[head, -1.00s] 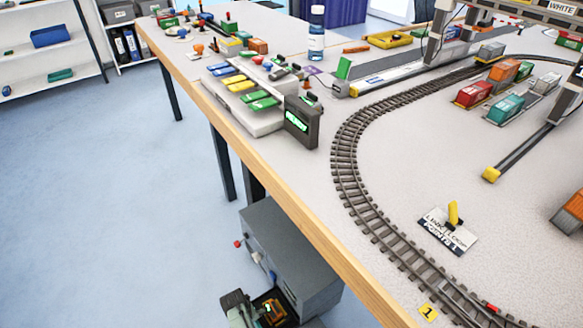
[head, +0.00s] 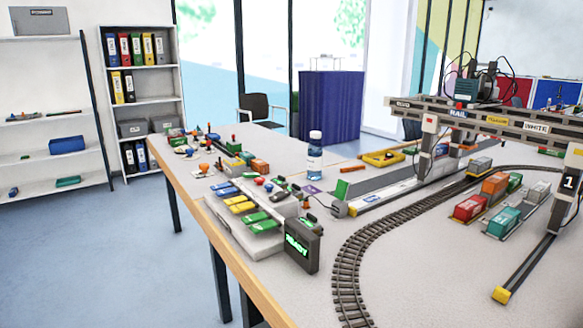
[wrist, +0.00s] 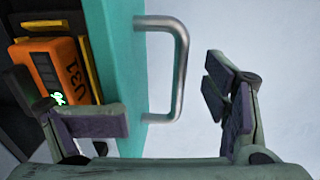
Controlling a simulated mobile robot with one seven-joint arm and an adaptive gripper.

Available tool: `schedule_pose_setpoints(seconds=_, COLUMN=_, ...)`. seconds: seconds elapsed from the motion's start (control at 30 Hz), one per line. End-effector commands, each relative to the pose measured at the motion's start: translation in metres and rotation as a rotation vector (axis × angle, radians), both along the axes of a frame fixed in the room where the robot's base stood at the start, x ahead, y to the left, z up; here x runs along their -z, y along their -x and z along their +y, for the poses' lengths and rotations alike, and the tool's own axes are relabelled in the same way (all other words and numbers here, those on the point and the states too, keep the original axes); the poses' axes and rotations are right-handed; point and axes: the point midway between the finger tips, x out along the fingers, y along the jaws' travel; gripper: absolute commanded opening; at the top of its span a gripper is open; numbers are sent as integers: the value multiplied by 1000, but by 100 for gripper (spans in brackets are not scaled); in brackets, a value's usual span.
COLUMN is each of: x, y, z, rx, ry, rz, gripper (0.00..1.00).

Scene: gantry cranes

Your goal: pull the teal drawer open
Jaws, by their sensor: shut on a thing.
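The teal drawer (wrist: 112,45) shows in the wrist view, its front running down the left of centre. Its grey bar handle (wrist: 181,70) sticks out to the right. The drawer stands open: its inside shows at left, with an orange device marked U31 (wrist: 66,72) in it. My gripper (wrist: 165,112) straddles the drawer front and handle, one finger on the inner left side, the other right of the handle. It is shut on the drawer, though exact contact is hard to see. The head view shows neither drawer nor gripper.
In the head view, a long table (head: 240,285) carries train track (head: 345,270), coloured blocks and a gantry crane (head: 470,110). Shelves (head: 140,95) stand at the back left. Blue floor (head: 110,260) left of the table is clear.

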Motion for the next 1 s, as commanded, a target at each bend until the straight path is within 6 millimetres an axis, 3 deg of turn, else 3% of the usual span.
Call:
schedule_pose_setpoints(seconds=0.27, x=-1, y=4, z=-1, rx=1, ry=3, rz=8, gripper=60)
schedule_pose_setpoints(seconds=1.0, x=-63, y=1, z=-1, rx=1, ry=1, rz=2, gripper=60)
